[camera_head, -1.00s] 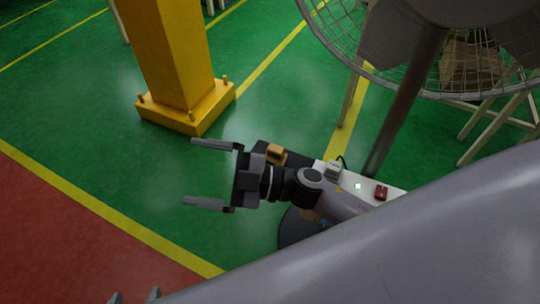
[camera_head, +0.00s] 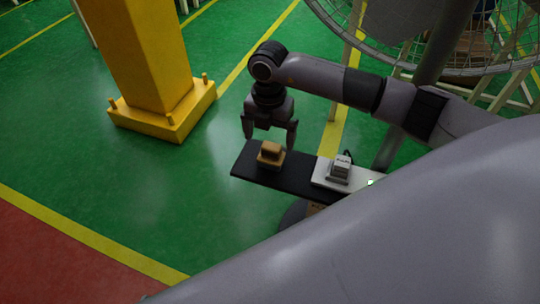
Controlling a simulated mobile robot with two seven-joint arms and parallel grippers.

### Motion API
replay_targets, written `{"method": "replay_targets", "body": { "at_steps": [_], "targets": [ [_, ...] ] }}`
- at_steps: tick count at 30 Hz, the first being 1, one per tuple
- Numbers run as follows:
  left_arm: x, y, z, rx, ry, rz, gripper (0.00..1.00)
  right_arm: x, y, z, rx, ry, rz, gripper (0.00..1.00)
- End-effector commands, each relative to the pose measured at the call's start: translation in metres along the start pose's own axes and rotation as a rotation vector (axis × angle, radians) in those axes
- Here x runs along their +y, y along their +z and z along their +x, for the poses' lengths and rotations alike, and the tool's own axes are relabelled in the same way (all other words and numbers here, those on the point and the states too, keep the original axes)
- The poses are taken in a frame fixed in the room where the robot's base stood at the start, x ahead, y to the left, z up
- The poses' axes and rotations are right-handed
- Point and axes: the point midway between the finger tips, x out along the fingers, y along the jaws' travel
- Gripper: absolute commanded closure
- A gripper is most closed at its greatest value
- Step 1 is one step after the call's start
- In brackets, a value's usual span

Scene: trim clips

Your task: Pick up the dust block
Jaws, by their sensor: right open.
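A small tan-brown block (camera_head: 271,155), the likely dust block, sits upright on the left part of a black board (camera_head: 295,182). My right gripper (camera_head: 269,141) points down just above the block, with its two fingers spread to either side and nothing between them. The fingertips look close to the height of the block's top; I cannot tell whether they touch it. My left gripper is not in view.
A grey device (camera_head: 339,168) stands on a white panel (camera_head: 361,181) right of the block. A yellow column (camera_head: 145,55) stands back left, and a large caged fan (camera_head: 400,40) back right. The green floor (camera_head: 120,190) at left is clear.

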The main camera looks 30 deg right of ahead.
Motion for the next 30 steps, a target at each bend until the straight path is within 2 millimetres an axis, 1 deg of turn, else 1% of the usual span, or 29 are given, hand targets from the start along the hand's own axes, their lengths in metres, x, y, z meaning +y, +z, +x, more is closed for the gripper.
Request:
{"method": "replay_targets", "body": {
  "at_steps": [1, 5, 9, 12, 15, 20, 21, 23, 24, 26, 27, 30],
  "targets": [
    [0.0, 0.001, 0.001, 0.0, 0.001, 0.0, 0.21, 0.0, -0.001, 0.006, 0.002, -0.001, -0.001, 0.02],
    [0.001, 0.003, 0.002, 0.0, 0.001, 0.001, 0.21, -0.003, -0.003, 0.017, 0.003, 0.0, -0.002, 0.02],
    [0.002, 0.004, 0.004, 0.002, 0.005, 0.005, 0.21, -0.008, -0.006, 0.038, 0.006, -0.001, -0.003, 0.02],
    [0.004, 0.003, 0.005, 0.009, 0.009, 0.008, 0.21, -0.007, -0.005, 0.053, 0.005, 0.001, -0.002, 0.02],
    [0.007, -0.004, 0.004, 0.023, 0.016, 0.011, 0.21, -0.007, -0.005, 0.059, 0.004, 0.003, -0.004, 0.02],
    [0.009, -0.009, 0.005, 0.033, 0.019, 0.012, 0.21, -0.007, -0.005, 0.058, 0.004, 0.004, -0.004, 0.02],
    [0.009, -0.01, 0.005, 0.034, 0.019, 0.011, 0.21, -0.007, -0.005, 0.058, 0.004, 0.004, -0.005, 0.09],
    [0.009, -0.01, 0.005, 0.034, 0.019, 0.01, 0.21, -0.007, -0.005, 0.058, 0.004, 0.004, -0.004, 0.28],
    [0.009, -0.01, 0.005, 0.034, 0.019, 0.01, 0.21, -0.007, -0.005, 0.058, 0.004, 0.004, -0.005, 0.41],
    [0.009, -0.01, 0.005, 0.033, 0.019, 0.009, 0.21, -0.007, -0.005, 0.058, 0.004, 0.004, -0.004, 0.61],
    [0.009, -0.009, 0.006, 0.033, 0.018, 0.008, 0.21, -0.007, -0.005, 0.058, 0.005, 0.004, -0.004, 0.65],
    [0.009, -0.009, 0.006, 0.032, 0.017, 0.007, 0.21, -0.007, -0.005, 0.057, 0.004, 0.005, -0.004, 0.65]
  ]
}}
